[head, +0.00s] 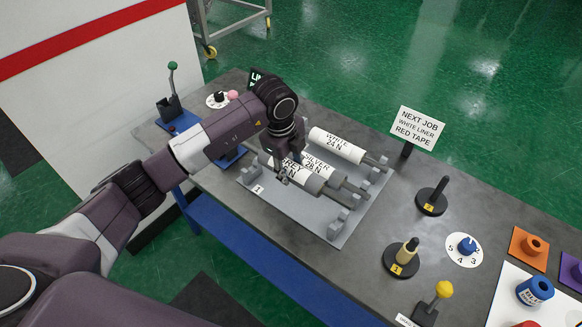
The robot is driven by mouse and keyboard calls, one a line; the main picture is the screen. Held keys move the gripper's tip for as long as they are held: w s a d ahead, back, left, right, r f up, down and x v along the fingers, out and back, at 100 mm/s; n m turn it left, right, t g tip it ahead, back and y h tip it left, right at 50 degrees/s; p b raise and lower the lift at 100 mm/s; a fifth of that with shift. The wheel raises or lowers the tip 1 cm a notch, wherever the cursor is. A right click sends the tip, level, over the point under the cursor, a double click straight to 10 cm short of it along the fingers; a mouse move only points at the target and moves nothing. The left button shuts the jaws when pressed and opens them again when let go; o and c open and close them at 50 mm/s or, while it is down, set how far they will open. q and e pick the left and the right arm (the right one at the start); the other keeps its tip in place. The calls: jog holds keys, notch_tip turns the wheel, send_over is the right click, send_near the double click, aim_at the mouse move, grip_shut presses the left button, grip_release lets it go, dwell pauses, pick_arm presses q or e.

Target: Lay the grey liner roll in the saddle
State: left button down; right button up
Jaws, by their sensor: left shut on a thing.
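The rolls are over a light grey rack plate (309,214) with notched saddle supports. A front saddle support (338,228) shows bare. I cannot tell whether the grey roll touches a support. My right gripper is not in view.
A sign (416,130) reads "NEXT JOB WHITE LINER RED TAPE". Black-based posts (433,197), (402,259), a blue knob dial (465,248) and a yellow-knobbed lever (437,297) stand right of the rack. A green-knobbed lever (172,88) stands at the left end.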

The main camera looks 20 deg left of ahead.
pick_arm(q)
jog(key=shift+d+f+b, duration=0.2)
jog(key=shift+f+b, duration=0.1)
jog(key=shift+b, duration=0.05)
jog(key=shift+f+b, duration=0.4)
jog(key=shift+f, duration=0.15)
jog(key=shift+f+b, duration=1.2)
jog(key=shift+f, duration=0.35)
jog(key=shift+f+b, duration=1.2)
jog(key=shift+f, duration=0.4)
jog(key=shift+f+b, duration=0.5)
jog(key=shift+f, duration=0.2)
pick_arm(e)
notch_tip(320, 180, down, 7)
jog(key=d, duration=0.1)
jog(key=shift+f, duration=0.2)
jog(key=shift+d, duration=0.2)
